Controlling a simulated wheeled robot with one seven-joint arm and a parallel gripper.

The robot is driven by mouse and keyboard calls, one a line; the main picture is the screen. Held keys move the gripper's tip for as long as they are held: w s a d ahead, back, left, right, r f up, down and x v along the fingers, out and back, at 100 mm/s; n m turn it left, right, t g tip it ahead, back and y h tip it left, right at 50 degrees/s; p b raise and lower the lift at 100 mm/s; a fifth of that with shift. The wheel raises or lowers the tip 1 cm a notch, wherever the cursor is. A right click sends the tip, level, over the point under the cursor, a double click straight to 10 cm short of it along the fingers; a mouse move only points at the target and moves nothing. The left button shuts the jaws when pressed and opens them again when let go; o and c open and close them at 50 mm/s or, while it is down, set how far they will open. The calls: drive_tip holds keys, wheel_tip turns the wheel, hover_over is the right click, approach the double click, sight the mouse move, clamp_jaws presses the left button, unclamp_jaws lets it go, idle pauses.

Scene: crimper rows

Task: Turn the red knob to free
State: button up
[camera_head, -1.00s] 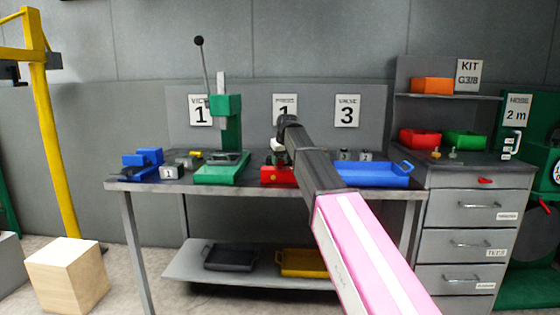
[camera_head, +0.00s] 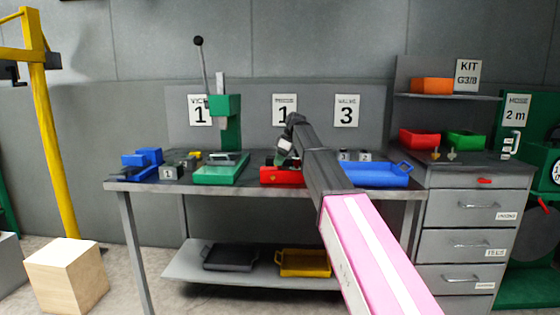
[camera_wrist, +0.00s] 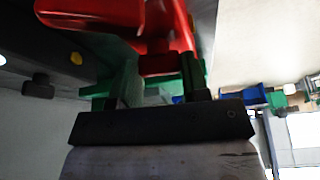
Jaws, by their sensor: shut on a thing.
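In the wrist view, the red knob (camera_wrist: 168,38) reaches down between the two green fingers of my gripper (camera_wrist: 160,75), which is shut on it. The fingers and the gripper body hide its lower end. A larger red body (camera_wrist: 90,10) lies beside it at the upper left. In the head view, the red device (camera_head: 283,177) sits on the bench, and my gripper (camera_head: 283,157) is at its top, small and partly hidden by my wrist. I cannot read any mark showing the knob's position.
On the grey bench (camera_head: 128,187), a green lever press (camera_head: 228,135) stands left of the red device and a blue tray (camera_head: 372,174) lies right of it. Blue blocks (camera_head: 142,160) and small numbered blocks are at the left. A drawer cabinet (camera_head: 476,210) stands at the right.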

drive_tip(key=shift+w+n+g, duration=0.1)
drive_tip(key=shift+n+g, duration=0.3)
drive_tip(key=shift+n, duration=0.8)
drive_tip(key=o, duration=0.9)
drive_tip(key=shift+r, duration=0.1)
drive_tip(key=v, duration=1)
drive_tip(key=shift+d+r, duration=0.15)
drive_tip(key=shift+r, duration=0.15)
